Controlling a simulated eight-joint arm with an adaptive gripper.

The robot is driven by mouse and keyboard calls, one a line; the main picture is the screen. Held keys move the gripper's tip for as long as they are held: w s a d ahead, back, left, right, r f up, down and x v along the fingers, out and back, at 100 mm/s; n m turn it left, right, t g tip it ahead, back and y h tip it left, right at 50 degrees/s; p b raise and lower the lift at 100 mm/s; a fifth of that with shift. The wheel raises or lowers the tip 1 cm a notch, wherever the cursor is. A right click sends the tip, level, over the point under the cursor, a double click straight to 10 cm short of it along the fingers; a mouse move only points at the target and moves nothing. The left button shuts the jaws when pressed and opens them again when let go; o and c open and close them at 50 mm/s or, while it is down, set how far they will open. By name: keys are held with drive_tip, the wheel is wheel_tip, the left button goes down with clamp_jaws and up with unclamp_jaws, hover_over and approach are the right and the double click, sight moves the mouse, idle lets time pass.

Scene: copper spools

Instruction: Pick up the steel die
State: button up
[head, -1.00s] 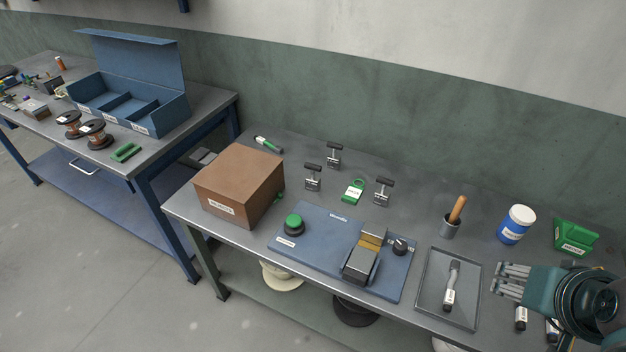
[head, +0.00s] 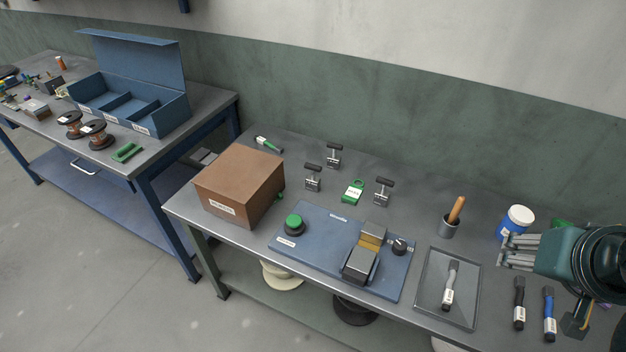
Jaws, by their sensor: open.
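I cannot tell for sure which piece is the steel die, as the labels are too small to read. Three small metal pieces with dark T-shaped tops stand on the bench: one at the back (head: 333,155), one at the left (head: 313,177) and one at the right (head: 383,191). A grey-handled tool (head: 449,285) lies in a shallow metal tray (head: 431,312). A black tool (head: 519,303) and a blue tool (head: 549,314) lie right of the tray. My gripper (head: 504,250) is open and empty at the right, its fingers pointing left, in front of a white-lidded blue jar (head: 518,218).
A blue press plate (head: 318,259) with a green button and a dark knob lies mid-bench. A brown box (head: 239,185) stands left. A cup (head: 448,228) holds a wooden handle. A green container (head: 562,225) is mostly hidden behind my arm. Another bench carries a blue open case (head: 160,115).

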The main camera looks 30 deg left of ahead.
drive_tip(key=w+a+r+p, duration=0.2)
drive_tip(key=w+a+r, duration=0.3)
drive_tip(key=w+a, duration=0.35)
drive_tip(key=g+p, duration=0.2)
drive_tip(key=p, duration=0.4)
hover_over(312, 166)
wheel_tip(312, 166, down, 6)
drive_tip(key=shift+n, duration=0.3)
drive_tip(key=f, duration=1.7)
drive_tip(key=shift+s+f, duration=0.2)
drive_tip(key=shift+f, duration=0.4)
drive_tip(key=shift+b+x, duration=0.45)
drive_tip(key=shift+x, duration=0.8)
